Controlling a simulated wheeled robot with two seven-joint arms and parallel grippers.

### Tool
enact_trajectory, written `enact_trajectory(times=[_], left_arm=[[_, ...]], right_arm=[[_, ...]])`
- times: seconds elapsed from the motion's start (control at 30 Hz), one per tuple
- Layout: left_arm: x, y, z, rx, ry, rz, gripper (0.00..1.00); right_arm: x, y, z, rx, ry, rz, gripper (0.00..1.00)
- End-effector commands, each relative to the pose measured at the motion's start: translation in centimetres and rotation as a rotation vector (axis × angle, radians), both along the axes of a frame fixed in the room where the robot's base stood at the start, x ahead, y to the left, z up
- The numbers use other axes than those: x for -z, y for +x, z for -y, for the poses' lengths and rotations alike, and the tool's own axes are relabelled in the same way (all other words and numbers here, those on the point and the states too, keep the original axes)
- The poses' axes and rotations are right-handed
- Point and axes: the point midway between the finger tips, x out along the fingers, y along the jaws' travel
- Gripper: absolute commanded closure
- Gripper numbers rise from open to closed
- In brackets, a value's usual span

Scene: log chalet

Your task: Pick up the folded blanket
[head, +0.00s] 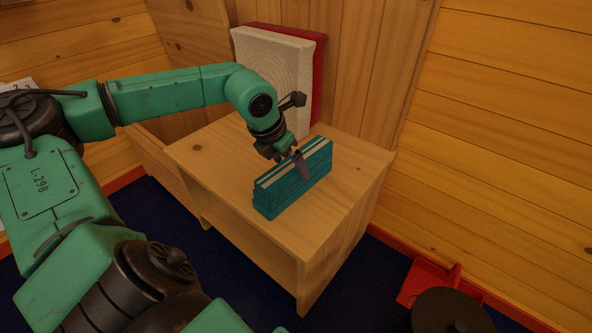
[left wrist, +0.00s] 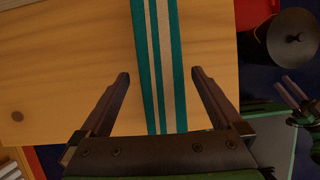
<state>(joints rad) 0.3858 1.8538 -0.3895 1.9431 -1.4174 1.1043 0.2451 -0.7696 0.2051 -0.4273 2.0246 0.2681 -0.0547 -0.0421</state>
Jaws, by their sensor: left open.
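The folded blanket (head: 292,182), teal with cream stripes, stands as a narrow stack on top of a wooden cabinet. In the left wrist view the blanket (left wrist: 160,60) runs lengthwise between the fingers, with a gap on both sides. The left gripper's fingers also show in the left wrist view (left wrist: 161,76). Dark jaw-like parts at that view's right edge appear to be my right gripper (left wrist: 291,95); their opening is unclear.
The wooden cabinet (head: 216,160) has bare top around the blanket and an open shelf below. A cream panel (head: 270,62) and a red one (head: 319,75) lean at the back wall. A black round object (head: 450,312) and red item (head: 428,279) are on the floor at right.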

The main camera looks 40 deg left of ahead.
Motion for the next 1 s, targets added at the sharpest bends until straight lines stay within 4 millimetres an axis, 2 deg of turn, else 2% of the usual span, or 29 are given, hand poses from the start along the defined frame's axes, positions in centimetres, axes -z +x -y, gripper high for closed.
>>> enact_trajectory(times=[0.17,0.3,0.53,0.57,0.7,0.77,1.0], left_arm=[[3.0,1.6,0.0,-0.001,-0.010,-0.001,0.00],[4.3,2.3,-0.1,-0.001,-0.007,0.001,0.00],[4.4,2.4,-0.2,-0.001,-0.002,0.000,0.00],[4.4,2.4,-0.2,-0.001,-0.002,0.000,0.04],[4.4,2.4,-0.2,-0.001,-0.002,0.000,0.57],[4.4,2.4,-0.2,-0.001,-0.001,0.000,0.80],[4.2,2.4,-0.2,-0.001,-0.001,0.002,0.80]], right_arm=[[1.4,-0.1,0.0,0.008,0.007,0.009,0.50],[1.4,0.0,0.0,0.013,0.012,0.016,0.50],[1.4,0.0,0.0,0.015,0.014,0.016,0.50],[1.4,-0.1,0.0,0.015,0.014,0.016,0.50],[1.4,-0.1,0.0,0.015,0.014,0.016,0.50],[1.4,-0.1,0.0,0.014,0.014,0.015,0.50],[1.4,-0.1,0.0,0.013,0.012,0.015,0.50]])
